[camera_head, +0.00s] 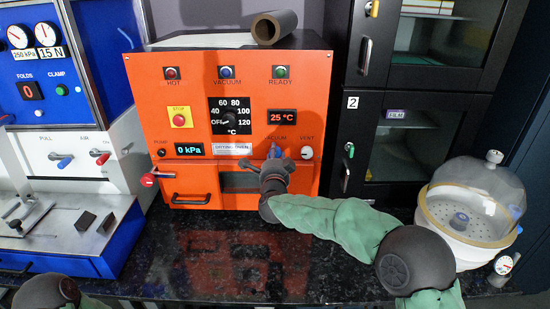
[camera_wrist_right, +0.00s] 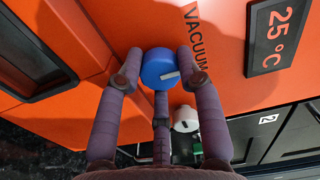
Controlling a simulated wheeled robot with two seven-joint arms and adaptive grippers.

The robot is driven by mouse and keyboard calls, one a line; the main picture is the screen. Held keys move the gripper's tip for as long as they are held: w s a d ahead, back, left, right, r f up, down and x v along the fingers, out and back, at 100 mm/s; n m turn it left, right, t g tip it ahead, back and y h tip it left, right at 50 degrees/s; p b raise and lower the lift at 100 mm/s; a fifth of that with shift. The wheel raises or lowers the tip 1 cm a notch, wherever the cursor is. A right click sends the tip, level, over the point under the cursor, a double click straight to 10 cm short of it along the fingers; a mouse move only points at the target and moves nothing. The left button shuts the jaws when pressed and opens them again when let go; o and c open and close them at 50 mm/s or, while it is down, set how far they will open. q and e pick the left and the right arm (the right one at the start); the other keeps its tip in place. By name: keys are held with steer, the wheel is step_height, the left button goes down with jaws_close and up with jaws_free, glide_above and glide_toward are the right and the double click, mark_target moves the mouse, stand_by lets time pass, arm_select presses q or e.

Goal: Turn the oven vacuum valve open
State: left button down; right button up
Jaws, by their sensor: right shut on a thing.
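The orange oven (camera_head: 204,95) stands on the counter, with a VACUUM label over a blue valve knob (camera_head: 275,148) low on its right front. My right gripper (camera_head: 274,163) is at this knob and hides most of it in the head view. In the right wrist view the round blue knob (camera_wrist_right: 158,68) has a pale pointer mark that lies nearly level in the picture. The fingers of my right gripper (camera_wrist_right: 160,76) are shut on the knob, on its left and right sides, with another finger below it. My left gripper is not in view.
A white VENT knob (camera_head: 306,152) sits just right of the valve; it also shows in the wrist view (camera_wrist_right: 185,119). The pressure display (camera_head: 189,149) reads 0 kPa. A glass-domed vessel (camera_head: 470,200) stands right.

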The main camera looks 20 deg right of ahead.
steer(key=o, duration=1.1)
steer(key=shift+o, duration=0.2)
steer(key=v, duration=1.2)
